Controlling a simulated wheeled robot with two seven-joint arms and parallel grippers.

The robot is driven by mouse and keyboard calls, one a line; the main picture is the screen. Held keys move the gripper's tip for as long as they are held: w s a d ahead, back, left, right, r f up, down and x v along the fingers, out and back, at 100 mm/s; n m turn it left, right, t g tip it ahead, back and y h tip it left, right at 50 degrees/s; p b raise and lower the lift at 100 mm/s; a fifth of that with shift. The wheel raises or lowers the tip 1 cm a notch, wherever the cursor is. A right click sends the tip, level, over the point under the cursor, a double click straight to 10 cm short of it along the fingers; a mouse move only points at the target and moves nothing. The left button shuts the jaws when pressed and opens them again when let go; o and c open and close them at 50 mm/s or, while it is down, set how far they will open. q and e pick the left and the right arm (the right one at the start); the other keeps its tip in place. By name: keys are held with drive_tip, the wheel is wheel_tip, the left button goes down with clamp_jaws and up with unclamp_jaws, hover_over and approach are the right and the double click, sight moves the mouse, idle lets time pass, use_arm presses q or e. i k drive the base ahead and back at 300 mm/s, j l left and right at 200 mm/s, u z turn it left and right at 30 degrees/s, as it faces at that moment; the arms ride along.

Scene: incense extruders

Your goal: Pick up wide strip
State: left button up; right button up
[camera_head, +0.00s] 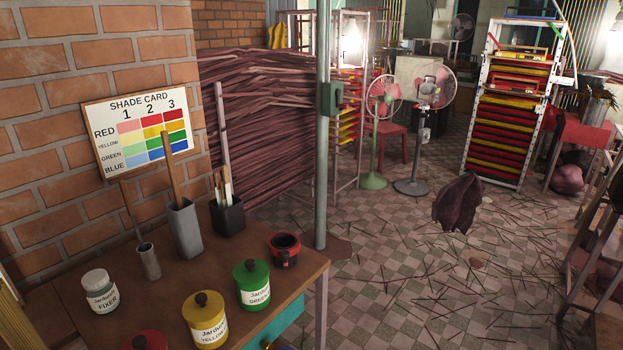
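No piece is clearly marked as the wide strip. On the wooden table, a brown flat wooden strip (170,171) stands upright in a tall grey square holder (186,229). To its right, several lighter strips (224,186) stand in a black square holder (228,217); their lower ends are hidden inside. A thin stick (130,215) leans in a small grey cylinder (148,261) to the left. I cannot tell which of these is the wide strip. Neither gripper shows in the head view.
The wooden table (219,273) also bears a white Fixer jar (101,291), yellow (206,322), green (252,285) and red jars (149,341), and a red-and-black pot (284,250). A shade card (139,130) is on the brick wall. A green pole (321,150) rises by the table. Sticks litter the tiled floor.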

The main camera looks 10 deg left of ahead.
sight(217, 174)
drive_tip(key=i+l+z, duration=0.3)
drive_tip(key=i, duration=0.3)
drive_tip(key=i+l+z, duration=0.25)
drive_tip(key=i, duration=0.4)
drive_tip(key=i+z, duration=0.3)
drive_tip(key=i, duration=0.3)
drive_tip(key=i+u, duration=0.4)
drive_tip(key=i, duration=0.15)
drive_tip(key=i+u, duration=0.35)
drive_tip(key=i, duration=0.2)
drive_tip(key=i+l+u, duration=0.4)
drive_tip(key=i+j, duration=0.05)
drive_tip(key=i, duration=0.05)
